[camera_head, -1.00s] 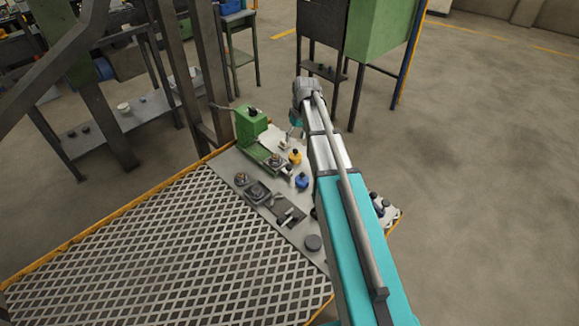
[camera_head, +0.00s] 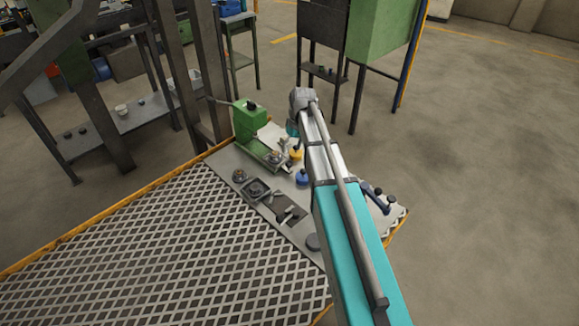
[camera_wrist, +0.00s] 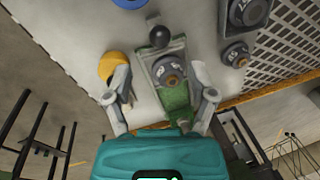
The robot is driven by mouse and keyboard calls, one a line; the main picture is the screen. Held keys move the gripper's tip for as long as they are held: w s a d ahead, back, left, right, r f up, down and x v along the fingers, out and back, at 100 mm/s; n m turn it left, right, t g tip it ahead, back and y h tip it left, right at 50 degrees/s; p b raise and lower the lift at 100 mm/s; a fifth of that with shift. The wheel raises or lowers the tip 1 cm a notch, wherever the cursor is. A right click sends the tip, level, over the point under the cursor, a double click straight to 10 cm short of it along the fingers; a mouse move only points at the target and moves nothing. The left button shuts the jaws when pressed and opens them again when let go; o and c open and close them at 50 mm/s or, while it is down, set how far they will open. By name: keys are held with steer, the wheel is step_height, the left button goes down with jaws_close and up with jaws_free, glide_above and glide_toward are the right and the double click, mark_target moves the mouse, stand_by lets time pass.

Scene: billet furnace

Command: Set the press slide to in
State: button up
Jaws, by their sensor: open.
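The green press (camera_head: 250,122) stands at the far end of the plate-topped bench, with its low green bed reaching toward the right. On the bed is the grey slide (camera_head: 276,158), a round piece. In the wrist view the slide (camera_wrist: 168,74) lies ahead of and between my fingers, with a black ball knob (camera_wrist: 159,36) beyond it. My gripper (camera_wrist: 162,98) is open, its fingers either side of the green bed. No grip on the slide shows. In the head view my gripper (camera_head: 293,131) is small and partly hidden by my arm.
A yellow round piece (camera_head: 296,154) is close to my left finger in the wrist view (camera_wrist: 112,66). A blue one (camera_head: 302,178) sits nearby. Dark fixtures (camera_head: 257,190) line the bench beside the mesh platform (camera_head: 160,240). Steel posts stand behind the press.

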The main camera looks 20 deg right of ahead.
mark_target(289, 162)
steer(key=shift+s+a+f+b, duration=0.1)
steer(key=shift+a+f+b, duration=0.1)
steer(key=shift+f+b, duration=0.85)
steer(key=shift+s+a+f+b, duration=0.1)
steer(key=shift+a+f+b, duration=0.1)
steer(key=shift+f+b, duration=0.85)
steer(key=shift+a+f+b, duration=0.2)
steer(key=shift+f+b, duration=0.7)
steer(key=shift+f, duration=0.3)
jaws_close()
